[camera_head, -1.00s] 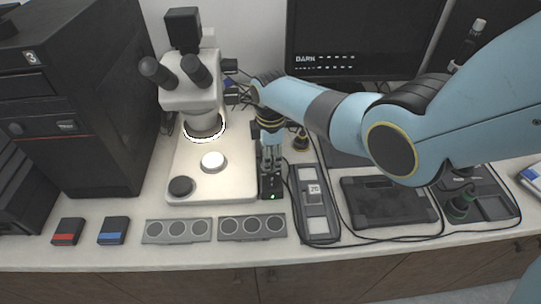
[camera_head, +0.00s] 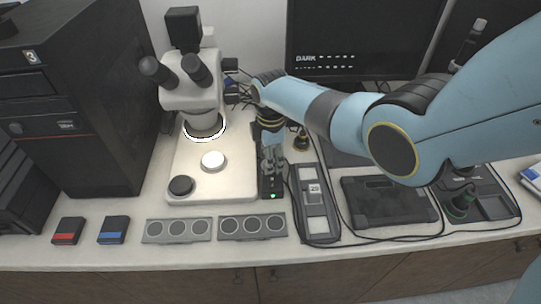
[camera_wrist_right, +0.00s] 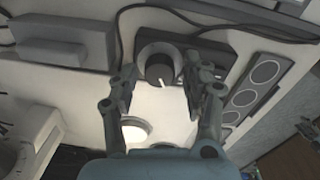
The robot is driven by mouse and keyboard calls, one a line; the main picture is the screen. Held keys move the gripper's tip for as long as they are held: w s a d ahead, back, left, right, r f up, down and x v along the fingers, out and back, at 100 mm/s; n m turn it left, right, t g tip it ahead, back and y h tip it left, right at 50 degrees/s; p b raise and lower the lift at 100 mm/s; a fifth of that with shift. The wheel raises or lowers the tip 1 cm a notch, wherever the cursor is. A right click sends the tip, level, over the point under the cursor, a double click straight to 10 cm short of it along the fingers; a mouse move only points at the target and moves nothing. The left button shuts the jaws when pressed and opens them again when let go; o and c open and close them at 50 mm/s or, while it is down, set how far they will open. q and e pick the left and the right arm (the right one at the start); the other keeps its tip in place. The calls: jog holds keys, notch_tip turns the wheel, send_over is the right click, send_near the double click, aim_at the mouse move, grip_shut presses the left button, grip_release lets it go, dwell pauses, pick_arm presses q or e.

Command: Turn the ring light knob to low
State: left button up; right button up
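The ring light control box (camera_head: 271,189) is a small black box with a green light, right of the microscope base. Its round dark knob (camera_wrist_right: 158,68) has a white pointer line and shows in the wrist view. My right gripper (camera_head: 271,163) is over the box from behind. In the wrist view the right gripper (camera_wrist_right: 164,82) has its two fingers apart, one on each side of the knob, with visible gaps. Contact with the knob cannot be seen. The ring light (camera_head: 205,132) glows white under the microscope head (camera_head: 190,92).
The white microscope base (camera_head: 225,183) stands close on the left. Sample holders (camera_head: 178,230) sit along the front. The monitor (camera_head: 365,35) behind reads DARK.

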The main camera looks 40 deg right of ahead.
jog(key=shift+r, duration=0.15)
jog(key=r, duration=1.1)
jog(key=shift+s+r, duration=0.2)
jog(key=shift+r, duration=0.2)
jog(key=shift+f, duration=0.1)
